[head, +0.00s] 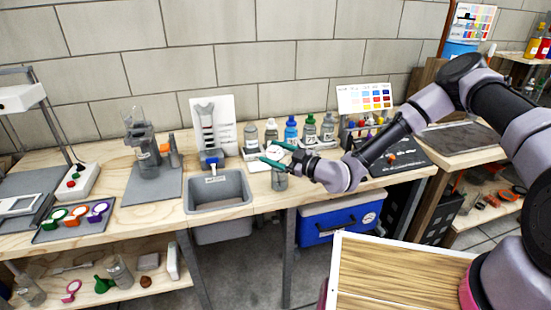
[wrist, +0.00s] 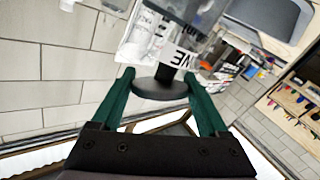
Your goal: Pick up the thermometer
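The thermometer appears to be the round white dial (head: 274,153) between my gripper's fingers in the head view. In the wrist view it shows as a dark disc (wrist: 158,90) with a short dark stem. Below it a grey see-through jar (head: 280,180) stands near the bench's front edge; a label ending in "NE" shows past the disc in the wrist view. My gripper (head: 278,155) has its green fingers spread on either side of the dial.
A grey sink (head: 218,192) is set into the wooden bench left of the gripper. Several bottles (head: 291,130) stand behind it. A blue cooler (head: 340,217) sits under the bench.

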